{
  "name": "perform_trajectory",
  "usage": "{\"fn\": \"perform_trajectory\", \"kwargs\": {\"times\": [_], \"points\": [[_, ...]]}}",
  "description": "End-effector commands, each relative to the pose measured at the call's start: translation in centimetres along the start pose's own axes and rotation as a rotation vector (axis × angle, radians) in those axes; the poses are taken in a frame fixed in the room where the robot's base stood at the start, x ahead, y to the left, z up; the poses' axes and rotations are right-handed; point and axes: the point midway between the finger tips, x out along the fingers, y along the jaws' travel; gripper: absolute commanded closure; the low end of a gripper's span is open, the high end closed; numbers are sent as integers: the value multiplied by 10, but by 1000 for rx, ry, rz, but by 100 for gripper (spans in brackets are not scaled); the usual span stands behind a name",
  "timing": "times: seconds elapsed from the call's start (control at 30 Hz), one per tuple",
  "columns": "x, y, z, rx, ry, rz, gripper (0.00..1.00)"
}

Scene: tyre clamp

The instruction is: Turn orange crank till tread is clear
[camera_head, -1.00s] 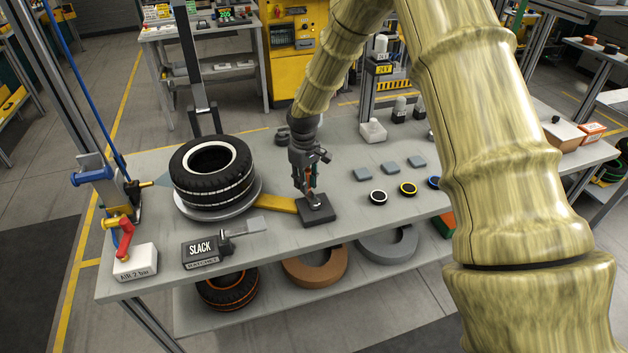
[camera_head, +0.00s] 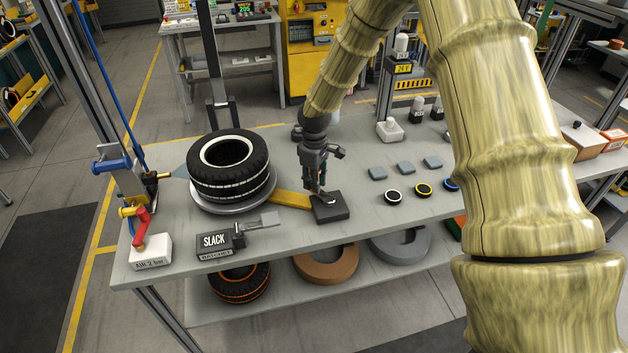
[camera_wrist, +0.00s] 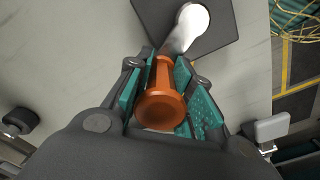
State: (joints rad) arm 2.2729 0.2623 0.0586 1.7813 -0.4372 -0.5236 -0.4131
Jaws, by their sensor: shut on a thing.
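The orange crank handle (camera_wrist: 166,98) stands between my gripper's teal finger pads in the wrist view, and my gripper (camera_wrist: 164,100) is shut on it. A pale metal crank arm (camera_wrist: 186,28) runs from the handle to a dark base block (camera_head: 332,208). In the head view my gripper (camera_head: 318,186) reaches down over this block; the handle is mostly hidden there. A black tyre (camera_head: 231,172) with white stripes on its tread lies on a round grey plate (camera_head: 225,208), left of the crank. A yellow bar (camera_head: 290,199) joins plate and block.
A "SLACK" sign box (camera_head: 214,242) with a grey lever stands in front of the tyre. A white box with a red-handled valve (camera_head: 152,246) is at the front left. Round pucks (camera_head: 423,190) and grey pads (camera_head: 405,167) lie to the right.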

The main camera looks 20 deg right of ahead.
Motion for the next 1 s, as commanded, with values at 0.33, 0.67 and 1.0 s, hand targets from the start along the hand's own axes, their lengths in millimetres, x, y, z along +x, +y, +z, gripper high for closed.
{"fn": "perform_trajectory", "kwargs": {"times": [0.33,0.67,1.0], "points": [[-2,1,-2,1,4,2,54],[-6,1,-1,2,2,1,54],[-56,1,-2,1,5,3,54]]}}
